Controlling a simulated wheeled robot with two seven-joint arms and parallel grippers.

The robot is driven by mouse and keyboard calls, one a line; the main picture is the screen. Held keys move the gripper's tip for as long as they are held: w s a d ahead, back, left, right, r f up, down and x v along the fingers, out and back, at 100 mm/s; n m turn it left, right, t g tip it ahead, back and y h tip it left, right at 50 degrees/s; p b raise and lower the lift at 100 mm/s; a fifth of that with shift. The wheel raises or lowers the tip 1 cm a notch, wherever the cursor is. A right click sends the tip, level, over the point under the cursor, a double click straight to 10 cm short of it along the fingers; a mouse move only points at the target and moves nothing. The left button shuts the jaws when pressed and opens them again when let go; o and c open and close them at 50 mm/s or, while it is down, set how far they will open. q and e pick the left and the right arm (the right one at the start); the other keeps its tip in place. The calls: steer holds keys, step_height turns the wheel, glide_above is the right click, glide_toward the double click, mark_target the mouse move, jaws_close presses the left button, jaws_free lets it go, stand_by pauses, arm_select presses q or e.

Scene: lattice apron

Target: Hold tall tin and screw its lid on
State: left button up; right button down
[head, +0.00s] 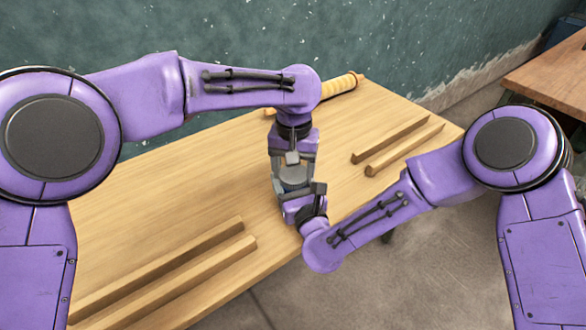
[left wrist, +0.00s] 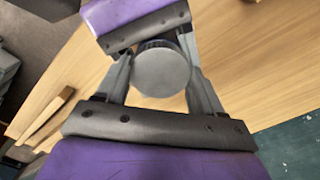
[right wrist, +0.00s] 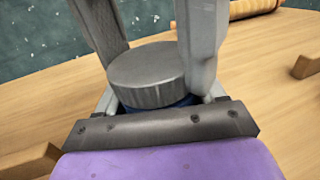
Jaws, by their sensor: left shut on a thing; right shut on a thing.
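The grey round lid (head: 293,171) is at the middle of the table, between my two grippers. My left gripper (head: 293,163) points down from above and is shut on the lid's sides. In the left wrist view the lid's flat top (left wrist: 163,73) lies between its fingers. The right wrist view shows the lid (right wrist: 148,75) level over the blue tin (right wrist: 186,102), of which only a narrow band shows. My right gripper (head: 295,188) comes in from the near side and is shut on the tin below the lid. The tin's lower part is hidden. I cannot tell how far the lid is seated.
Two wooden bars (head: 175,275) lie at the table's front left, and two more (head: 400,145) lie at its right. The wooden tabletop (head: 150,190) is clear to the left. Another table (head: 550,80) stands at far right.

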arm_select(q)
steer(key=o, duration=1.2)
steer(key=shift+d, duration=0.1)
steer(key=shift+c, duration=0.2)
steer(key=shift+r, duration=2.3)
